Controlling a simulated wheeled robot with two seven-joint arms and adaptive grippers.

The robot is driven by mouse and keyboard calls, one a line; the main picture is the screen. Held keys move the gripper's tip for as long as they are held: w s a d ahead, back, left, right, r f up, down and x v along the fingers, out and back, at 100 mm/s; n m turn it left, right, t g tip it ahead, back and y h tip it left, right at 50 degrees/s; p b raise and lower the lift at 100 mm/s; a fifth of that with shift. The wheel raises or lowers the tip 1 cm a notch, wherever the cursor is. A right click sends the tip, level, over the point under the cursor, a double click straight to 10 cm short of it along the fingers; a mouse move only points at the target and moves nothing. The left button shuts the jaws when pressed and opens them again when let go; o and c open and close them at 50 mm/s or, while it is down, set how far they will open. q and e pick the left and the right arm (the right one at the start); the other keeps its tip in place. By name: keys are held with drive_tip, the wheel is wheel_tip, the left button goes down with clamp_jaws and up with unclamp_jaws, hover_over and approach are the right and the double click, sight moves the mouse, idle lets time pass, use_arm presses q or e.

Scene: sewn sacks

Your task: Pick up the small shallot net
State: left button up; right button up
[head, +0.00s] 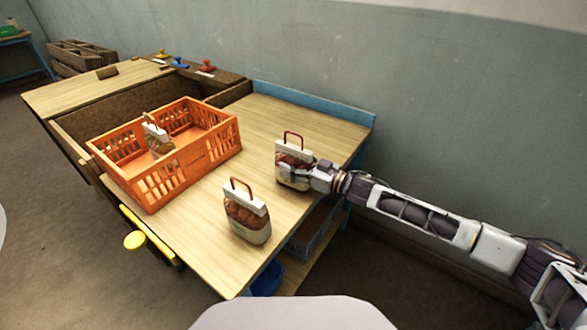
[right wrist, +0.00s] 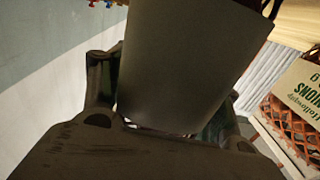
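A net sack with dark reddish contents, a white label and a dark red handle (head: 291,153) stands upright at the right side of the table; I take it for the small shallot net, though I cannot read its label. My right gripper (head: 312,173) is at its right side. In the right wrist view a dark, shaded panel of the sack (right wrist: 185,65) fills the space between the two fingers of this gripper (right wrist: 165,110). I cannot tell whether the fingers press on it. The sack's base seems at table level. My left gripper is not in view.
A second net sack (head: 246,215) stands nearer; a neighbouring sack with orange netting and an onion label shows in the right wrist view (right wrist: 303,95). An orange crate (head: 190,157) on the table (head: 190,225) holds another sack (head: 157,138). A blue ledge (head: 320,103) runs behind.

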drive_tip(key=c, duration=1.1)
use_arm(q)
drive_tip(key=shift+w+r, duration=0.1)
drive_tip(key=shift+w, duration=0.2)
use_arm(e)
drive_tip(key=shift+o, duration=0.2)
drive_tip(key=shift+r, duration=0.1)
drive_tip(key=shift+r, duration=0.7)
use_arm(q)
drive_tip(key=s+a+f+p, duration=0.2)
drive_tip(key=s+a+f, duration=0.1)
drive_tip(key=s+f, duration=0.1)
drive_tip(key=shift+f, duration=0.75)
use_arm(e)
drive_tip(key=shift+r, duration=4.3)
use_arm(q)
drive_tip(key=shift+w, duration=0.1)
